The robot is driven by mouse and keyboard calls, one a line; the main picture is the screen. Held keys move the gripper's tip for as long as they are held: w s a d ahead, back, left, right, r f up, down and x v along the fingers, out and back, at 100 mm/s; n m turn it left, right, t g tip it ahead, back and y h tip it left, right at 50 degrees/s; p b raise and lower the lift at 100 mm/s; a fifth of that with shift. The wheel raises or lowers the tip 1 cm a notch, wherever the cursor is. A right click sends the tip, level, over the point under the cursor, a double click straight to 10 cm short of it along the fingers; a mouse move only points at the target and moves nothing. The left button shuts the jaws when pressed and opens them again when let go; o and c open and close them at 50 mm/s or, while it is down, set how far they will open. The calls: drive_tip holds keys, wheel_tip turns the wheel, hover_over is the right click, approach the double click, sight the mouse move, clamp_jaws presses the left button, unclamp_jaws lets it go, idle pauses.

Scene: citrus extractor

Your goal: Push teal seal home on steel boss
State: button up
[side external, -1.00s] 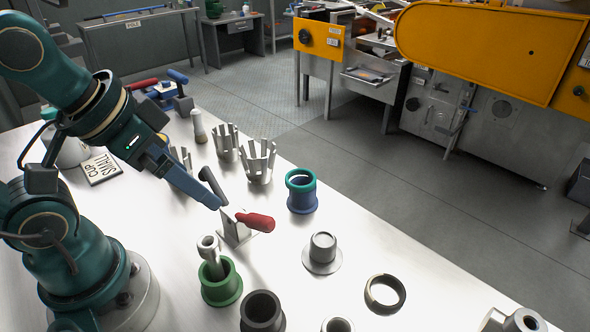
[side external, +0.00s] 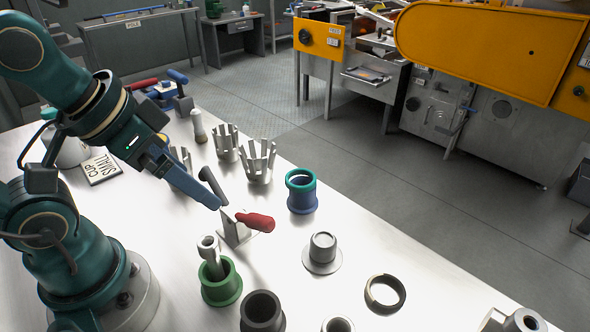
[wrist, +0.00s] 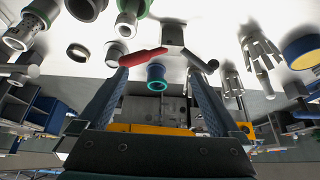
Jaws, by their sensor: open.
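The teal seal (side external: 300,178) is a ring resting on top of a blue stand (side external: 302,200). In the wrist view the seal (wrist: 157,86) shows between my fingers but beyond them. The steel boss (side external: 322,247) is a short upright cylinder on a round flange, in front of the blue stand and slightly right of it. Its top looks bare. It also shows in the wrist view (wrist: 116,52), left of the fingers. My gripper (side external: 218,204) is open and empty, left of the stand and apart from it, near a red-handled clamp. The far finger is hidden in the side view.
The clamp's red handle (side external: 256,222) lies between my gripper and the boss. Green (side external: 222,288) and dark (side external: 262,312) cups stand in front, a loose steel ring (side external: 385,293) to the right. Steel pronged cups (side external: 258,162) stand behind. Bare table surrounds the boss.

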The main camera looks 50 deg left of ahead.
drive_tip(key=w+r+m+t, duration=0.1)
drive_tip(key=w+r+m, duration=0.15)
drive_tip(key=w, duration=0.25)
drive_tip(key=g+h, duration=0.1)
drive_tip(key=g, duration=0.1)
approach(296, 171)
drive_tip(key=d, duration=0.1)
drive_tip(key=d+f, duration=0.1)
drive_tip(key=shift+d+f, duration=0.15)
drive_tip(key=shift+d, duration=0.15)
drive_tip(key=shift+f, duration=0.65)
drive_tip(key=shift+x, duration=2.2)
drive_tip(key=c, duration=1.2)
drive_tip(key=shift+c, duration=0.2)
